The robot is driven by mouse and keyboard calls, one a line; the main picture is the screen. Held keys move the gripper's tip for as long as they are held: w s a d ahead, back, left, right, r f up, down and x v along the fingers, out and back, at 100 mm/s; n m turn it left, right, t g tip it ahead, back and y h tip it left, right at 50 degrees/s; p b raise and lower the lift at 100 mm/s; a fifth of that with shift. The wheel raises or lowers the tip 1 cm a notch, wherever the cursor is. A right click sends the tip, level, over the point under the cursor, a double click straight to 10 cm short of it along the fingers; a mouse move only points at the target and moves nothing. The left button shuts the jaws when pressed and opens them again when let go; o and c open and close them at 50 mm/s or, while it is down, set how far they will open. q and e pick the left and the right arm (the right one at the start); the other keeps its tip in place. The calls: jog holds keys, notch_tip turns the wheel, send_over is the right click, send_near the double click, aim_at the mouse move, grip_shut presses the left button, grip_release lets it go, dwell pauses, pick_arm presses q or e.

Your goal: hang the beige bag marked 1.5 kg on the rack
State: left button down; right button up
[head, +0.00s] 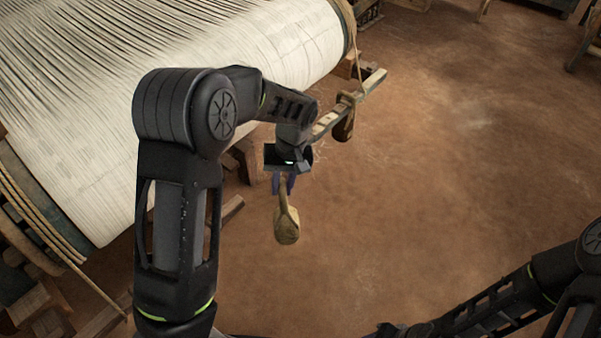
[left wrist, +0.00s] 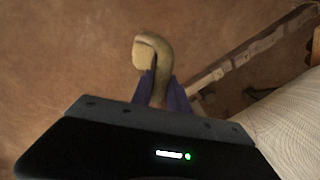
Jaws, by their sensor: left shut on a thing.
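A beige bag (head: 287,228) hangs below my left gripper (head: 284,182), which is shut on its narrow upper part. The bag also shows in the left wrist view (left wrist: 148,55), between the bluish fingers (left wrist: 161,92). Its weight mark cannot be read. The bag is in the air over the brown floor, apart from the wooden bar (head: 347,104) that sticks out beside the loom; I take this bar to be the rack. The bar also shows in the left wrist view (left wrist: 235,66). My right arm is at the lower right; its gripper is not clearly seen.
The loom's big roll of white warp (head: 90,110) fills the upper left. A brown bag (head: 344,124) hangs on the bar with cord around it. Wooden blocks lie under the roll. The earthen floor (head: 450,170) to the right is clear.

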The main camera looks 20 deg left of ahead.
pick_arm(q)
jog(key=s+a+f+n+p, duration=0.2)
jog(key=s+a+n+p, duration=0.1)
jog(key=a+n, duration=0.1)
jog(key=s+a+f+n+g+h+p, duration=0.1)
jog(key=s+a+f+n+p, duration=0.1)
jog(key=s+a+n+p, duration=0.1)
jog(key=s+a+n, duration=0.1)
jog(key=a+n, duration=0.1)
jog(key=a, duration=0.1)
jog(key=shift+a+f, duration=0.25)
jog(key=shift+a, duration=0.05)
jog(key=shift+s+d, duration=0.15)
jog(key=shift+d, duration=0.05)
jog(key=s+d+r+p, duration=0.1)
jog(key=s+d+p, duration=0.1)
jog(key=d, duration=0.7)
jog(key=shift+s, duration=0.4)
jog(key=shift+d, duration=0.1)
jog(key=shift+w+r, duration=0.1)
dwell(0.3)
